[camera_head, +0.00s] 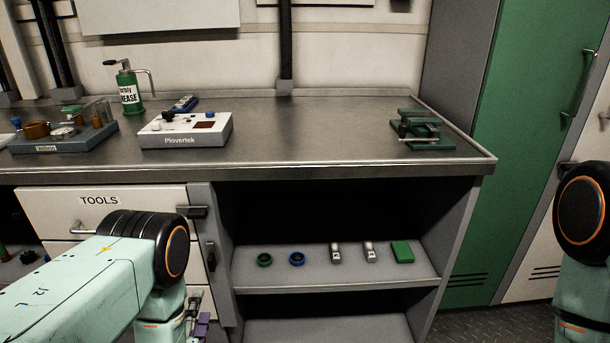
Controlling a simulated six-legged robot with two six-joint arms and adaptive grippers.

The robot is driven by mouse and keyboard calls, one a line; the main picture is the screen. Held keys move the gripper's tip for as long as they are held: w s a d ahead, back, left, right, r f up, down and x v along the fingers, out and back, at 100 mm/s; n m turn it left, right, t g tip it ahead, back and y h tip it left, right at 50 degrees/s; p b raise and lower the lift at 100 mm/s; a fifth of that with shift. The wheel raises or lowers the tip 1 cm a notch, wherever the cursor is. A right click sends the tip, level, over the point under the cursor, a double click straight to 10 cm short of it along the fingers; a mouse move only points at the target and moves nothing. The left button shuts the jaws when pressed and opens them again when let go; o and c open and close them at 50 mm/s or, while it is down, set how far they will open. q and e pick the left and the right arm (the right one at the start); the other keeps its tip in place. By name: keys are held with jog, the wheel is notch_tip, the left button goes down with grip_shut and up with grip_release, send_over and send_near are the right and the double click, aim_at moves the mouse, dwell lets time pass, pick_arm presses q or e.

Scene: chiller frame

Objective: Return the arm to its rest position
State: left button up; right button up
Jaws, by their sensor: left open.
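My left arm (85,285) comes in from the lower left, pale green with a black and orange-ringed joint. Below that joint a small part of my left gripper (200,322) shows, with purple-grey pieces, in front of the drawers. It is open, and I see nothing held in it. Most of it is hidden by the arm and the bottom edge. My right arm (583,235) shows at the right edge, its joint in front of the lockers. Its gripper is out of view.
The metal workbench (330,125) carries a Plovertek box (185,130), a grease can (129,88), a tray (65,143) of parts and a green clamp-like fixture (424,130). Several small items lie on the open shelf (330,278) below. A drawer handle (85,230) juts out near my left arm.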

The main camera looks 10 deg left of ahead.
pick_arm(q)
jog(key=s+d+f+n+g+h, duration=0.3)
jog(key=s+f+n+g, duration=0.65)
jog(key=s+f, duration=0.25)
jog(key=s+d+r+n+g, duration=0.2)
jog(key=s+d+n+g, duration=0.1)
jog(key=s, duration=0.5)
jog(key=s+d+r+n+g+h, duration=0.1)
jog(key=s+d+r+n+g, duration=0.2)
jog(key=s+g, duration=0.2)
jog(key=s, duration=0.3)
jog(key=shift+s+r+h, duration=0.3)
jog(key=shift+s+r, duration=0.05)
jog(key=shift+s, duration=0.05)
jog(key=shift+w, duration=0.3)
jog(key=c, duration=0.5)
jog(key=shift+s+a+n, duration=0.1)
jog(key=shift+s+n, duration=0.05)
jog(key=shift+n, duration=0.1)
jog(key=shift+c, duration=0.3)
